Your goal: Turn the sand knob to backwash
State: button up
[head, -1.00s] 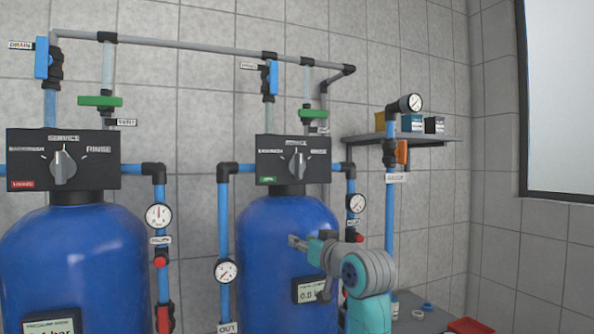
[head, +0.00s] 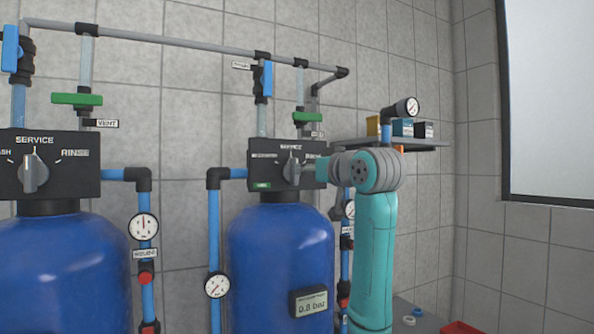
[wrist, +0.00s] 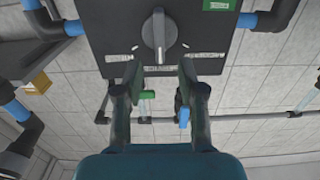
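A black control head (head: 264,178) tops the right blue tank, with a green tag at its lower left. Its grey knob (head: 292,170) has its pointer up at the SERVICE label. My gripper (head: 309,170) is at this head's right side in the head view. In the wrist view the same knob (wrist: 158,38) lies just beyond my open fingers (wrist: 159,72), roughly centred between them, and the picture is upside down. No contact shows. Another control head (head: 85,178) on the left tank has a knob (head: 35,172) also pointing to SERVICE. I cannot read which head is sand.
Blue pipes, gauges (head: 217,285) and green valve handles (head: 307,118) surround the heads. A shelf (head: 430,142) with small boxes is behind my arm to the right. A red tray (head: 462,328) is at the lower right. The space in front of the tanks looks clear.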

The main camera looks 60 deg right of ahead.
aim_at(294, 172)
jog(key=x, duration=0.7)
grip_shut()
